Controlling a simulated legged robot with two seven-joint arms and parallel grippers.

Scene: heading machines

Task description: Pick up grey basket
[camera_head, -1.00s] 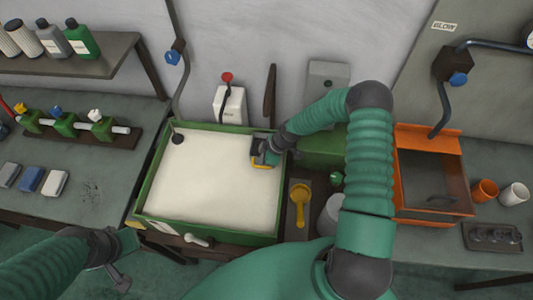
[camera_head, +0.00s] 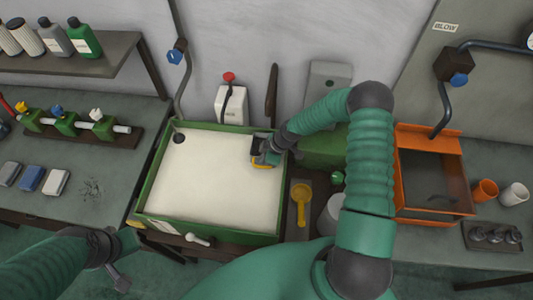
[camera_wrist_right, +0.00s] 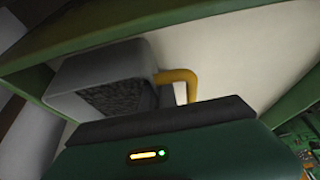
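The grey basket (camera_head: 258,146) with its yellow handle (camera_head: 261,166) is at the right edge of the green-rimmed tub (camera_head: 210,237). In the right wrist view the basket (camera_wrist_right: 100,72) is a grey box with a dark textured face, right in front of the gripper, and the yellow handle (camera_wrist_right: 178,76) bends beside it. My right gripper (camera_head: 274,151) is at the basket, reaching in from the right. Its fingertips are hidden, so I cannot tell whether it grips. My left gripper (camera_head: 119,277) is at the lower left, away from the basket; its opening is unclear.
The tub holds a flat pale fill. A yellow scoop (camera_head: 301,197) lies to its right. A white unit with a red knob (camera_head: 230,103) stands behind the tub.

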